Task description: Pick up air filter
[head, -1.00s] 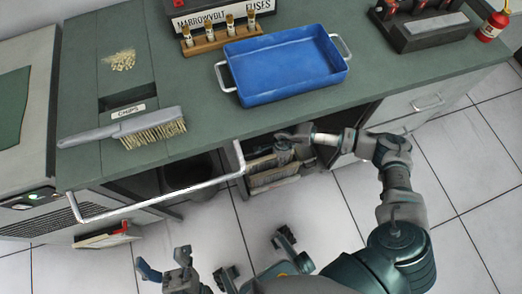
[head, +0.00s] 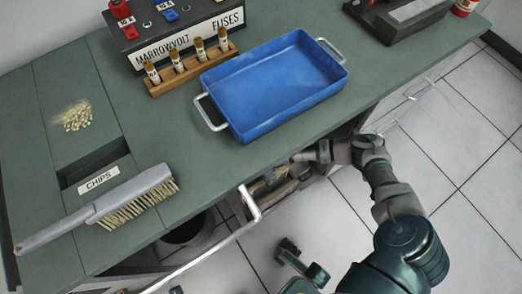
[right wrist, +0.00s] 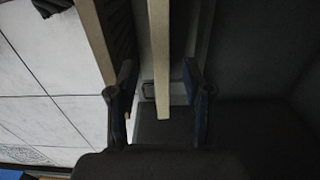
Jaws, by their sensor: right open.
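The air filter, a flat panel with a beige edge, stands in the open cabinet under the counter and shows in the head view (head: 275,188). In the right wrist view a beige-edged panel (right wrist: 160,45) lies between the two fingers of my right gripper (right wrist: 158,85). The gripper is open, with a gap on each side of the panel. A second beige edge (right wrist: 95,40) is outside the left finger. In the head view my right arm reaches under the counter and the fingers are hard to see.
A blue tray (head: 272,85) stands on the green counter (head: 150,135), above the cabinet. A brush (head: 110,205), a fuse rack (head: 190,68) and a fuse box (head: 180,25) are also there. A metal bar handle (head: 215,245) runs along the front. A dark bin (head: 188,232) stands underneath.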

